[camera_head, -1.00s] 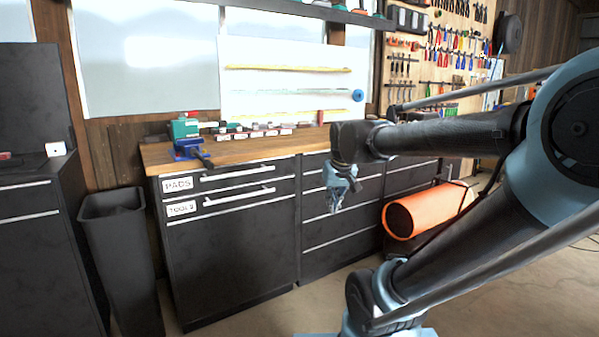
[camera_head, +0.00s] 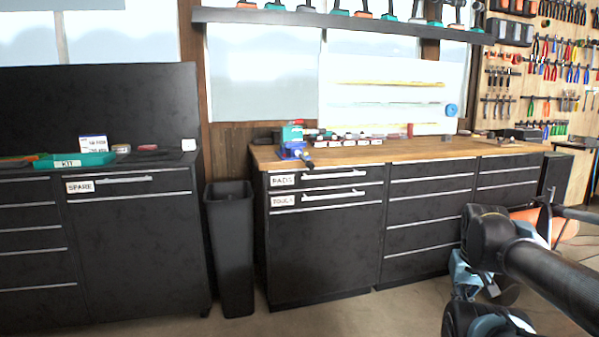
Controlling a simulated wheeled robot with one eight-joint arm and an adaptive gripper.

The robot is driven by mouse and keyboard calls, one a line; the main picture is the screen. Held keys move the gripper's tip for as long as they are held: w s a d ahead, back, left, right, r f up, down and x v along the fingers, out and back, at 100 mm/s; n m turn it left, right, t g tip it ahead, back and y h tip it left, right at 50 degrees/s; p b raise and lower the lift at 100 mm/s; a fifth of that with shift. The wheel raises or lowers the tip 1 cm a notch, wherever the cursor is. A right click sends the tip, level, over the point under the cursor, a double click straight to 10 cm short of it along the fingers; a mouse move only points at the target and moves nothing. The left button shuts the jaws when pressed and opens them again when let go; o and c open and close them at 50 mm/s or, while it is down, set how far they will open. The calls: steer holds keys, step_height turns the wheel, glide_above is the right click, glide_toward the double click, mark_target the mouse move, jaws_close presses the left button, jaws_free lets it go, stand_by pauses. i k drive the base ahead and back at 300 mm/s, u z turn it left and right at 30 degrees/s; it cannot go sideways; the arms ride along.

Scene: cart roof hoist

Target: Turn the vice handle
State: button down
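The vice (camera_head: 292,142) is blue and teal and is mounted at the left front corner of the wooden workbench (camera_head: 400,153). A dark bar (camera_head: 307,159) that looks like its handle sticks out at the front, over the bench edge. My gripper is not clearly in view. My dark arm links stand at the lower right, in front of the drawers, well to the right of the vice. A light blue part of my arm shows behind them, partly hidden, and I cannot make out fingertips.
A black bin (camera_head: 230,248) stands between the left cabinet (camera_head: 135,235) and the workbench. The left cabinet bears a teal KIT tray (camera_head: 75,160). The floor before the bench is clear.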

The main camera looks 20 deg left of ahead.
mark_target(303, 158)
steer(key=k, duration=0.75)
steer(key=u, duration=0.6)
steer(key=i, duration=1.9)
steer(key=z, duration=0.55)
